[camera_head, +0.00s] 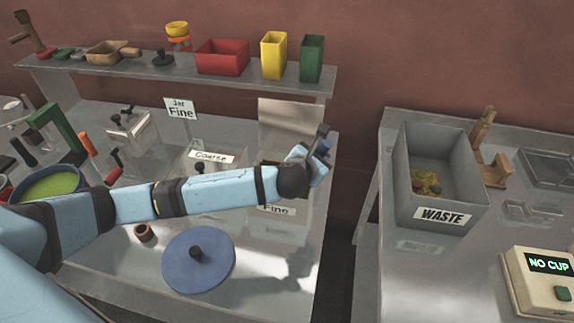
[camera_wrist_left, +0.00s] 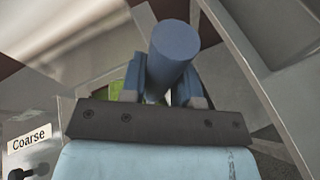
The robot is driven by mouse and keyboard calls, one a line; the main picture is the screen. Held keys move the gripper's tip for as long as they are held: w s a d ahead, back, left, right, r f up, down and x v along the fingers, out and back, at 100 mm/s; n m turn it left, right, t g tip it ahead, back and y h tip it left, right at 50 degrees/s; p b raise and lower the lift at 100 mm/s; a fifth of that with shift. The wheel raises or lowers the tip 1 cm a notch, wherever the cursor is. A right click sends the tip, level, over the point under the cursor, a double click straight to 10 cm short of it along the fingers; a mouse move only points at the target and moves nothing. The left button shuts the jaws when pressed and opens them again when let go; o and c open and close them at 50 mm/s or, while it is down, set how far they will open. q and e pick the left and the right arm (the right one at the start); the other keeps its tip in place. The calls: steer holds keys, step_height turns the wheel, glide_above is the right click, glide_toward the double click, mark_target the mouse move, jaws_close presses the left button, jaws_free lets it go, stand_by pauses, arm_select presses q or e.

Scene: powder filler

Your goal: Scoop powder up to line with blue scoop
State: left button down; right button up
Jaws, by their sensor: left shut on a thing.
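My left gripper (camera_head: 320,152) is at the far end of my outstretched arm, above the bin labelled Fine (camera_head: 277,210). In the left wrist view the gripper (camera_wrist_left: 160,88) is shut on a thick blue round handle (camera_wrist_left: 174,52), which appears to be the blue scoop's. The scoop's bowl is hidden, so I cannot tell whether it holds powder. A small green patch (camera_wrist_left: 116,98) shows behind the left finger; it may be powder. My arm hides much of the Fine bin. My right gripper is in neither view.
A bin labelled Coarse (camera_head: 210,157) stands left of the gripper. A blue round lid (camera_head: 198,262) lies in front. A bowl of green powder (camera_head: 50,185) is at the left. A grey WASTE bin (camera_head: 440,190) and a NO CUP device (camera_head: 545,280) stand on the right table, across a gap.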

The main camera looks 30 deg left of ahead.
arm_select(q)
steer(key=shift+w, duration=0.25)
steer(key=shift+a+r+h, duration=0.2)
steer(key=shift+a+h, duration=0.05)
steer(key=shift+h, duration=0.05)
steer(key=shift+s+a+r+n+h, duration=0.15)
steer(key=shift+s+a+r+n, duration=0.1)
steer(key=shift+a+n, duration=0.2)
steer(key=shift+s+a+r+n+h, duration=0.15)
steer(key=shift+a+r+n, duration=0.1)
steer(key=shift+a+n, duration=0.15)
steer(key=shift+a+f+n+h+b, duration=0.3)
steer(key=shift+a+f+n+b, duration=0.15)
steer(key=shift+b, duration=0.55)
steer(key=a+b, duration=0.1)
steer(key=b, duration=0.1)
steer(key=n+b, duration=0.1)
steer(key=b, duration=0.1)
steer(key=shift+w+a+f+t+h, duration=0.2)
steer(key=shift+a+f+t+h, duration=0.1)
steer(key=shift+a+t+h, duration=0.1)
steer(key=shift+r+n, duration=0.3)
steer(key=shift+r, duration=0.15)
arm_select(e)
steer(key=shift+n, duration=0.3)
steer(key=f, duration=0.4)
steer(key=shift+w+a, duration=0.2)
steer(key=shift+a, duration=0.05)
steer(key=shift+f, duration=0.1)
